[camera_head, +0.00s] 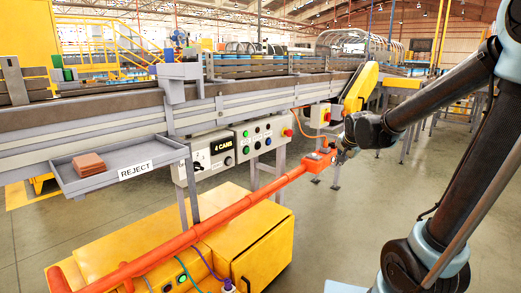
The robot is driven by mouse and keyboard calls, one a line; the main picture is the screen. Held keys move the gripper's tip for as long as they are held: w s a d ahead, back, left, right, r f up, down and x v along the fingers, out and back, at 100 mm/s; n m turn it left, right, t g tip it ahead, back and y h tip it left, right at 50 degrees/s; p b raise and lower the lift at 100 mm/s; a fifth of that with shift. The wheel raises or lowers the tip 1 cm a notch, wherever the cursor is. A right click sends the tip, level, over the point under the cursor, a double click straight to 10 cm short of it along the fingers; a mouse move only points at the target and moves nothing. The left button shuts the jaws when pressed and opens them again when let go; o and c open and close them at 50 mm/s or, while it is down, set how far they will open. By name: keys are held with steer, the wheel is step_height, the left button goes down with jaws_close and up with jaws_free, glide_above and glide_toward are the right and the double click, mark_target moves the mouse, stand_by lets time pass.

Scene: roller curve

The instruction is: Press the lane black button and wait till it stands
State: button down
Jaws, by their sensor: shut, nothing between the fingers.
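A grey control box (262,137) hangs under the conveyor rail, with two rows of small round buttons and a red knob (288,133) at its right end. Some buttons look green; a small dark one is in the upper row, but at this size I cannot tell which is the lane black button. My gripper (343,156) is at the end of my arm, right of the box and apart from it, beside the red end of an orange bar. It is small and partly hidden, and appears shut and empty.
A conveyor (90,112) runs across the back. A reject tray (120,162) with a brown block (89,164) juts out at left. An orange bar (215,218) crosses in front, above a yellow cabinet (255,250). A box labelled "4 CANS" (212,154) adjoins the buttons. Open floor lies at right.

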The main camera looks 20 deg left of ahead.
mark_target(258, 146)
steer(key=w+a+f+m+y, duration=0.1)
steer(key=w+a, duration=0.2)
steer(key=a, duration=0.6)
steer(key=w+a+f+m+t+y, duration=0.1)
steer(key=w+a, duration=0.2)
steer(key=a, duration=0.6)
steer(key=w+a+f+m+t+y, duration=0.1)
steer(key=w+a, duration=0.3)
steer(key=a, duration=0.5)
steer(key=shift+a+m+y, duration=0.2)
steer(key=shift+m+y, duration=0.3)
steer(key=shift+y, duration=0.1)
steer(key=shift+w+f, duration=0.1)
steer(key=shift+w, duration=0.05)
steer(key=w+a, duration=0.3)
steer(key=a, duration=0.5)
steer(key=shift+w, duration=0.15)
steer(key=shift+a, duration=0.15)
steer(key=shift+w+a, duration=0.15)
steer(key=shift+a, duration=0.15)
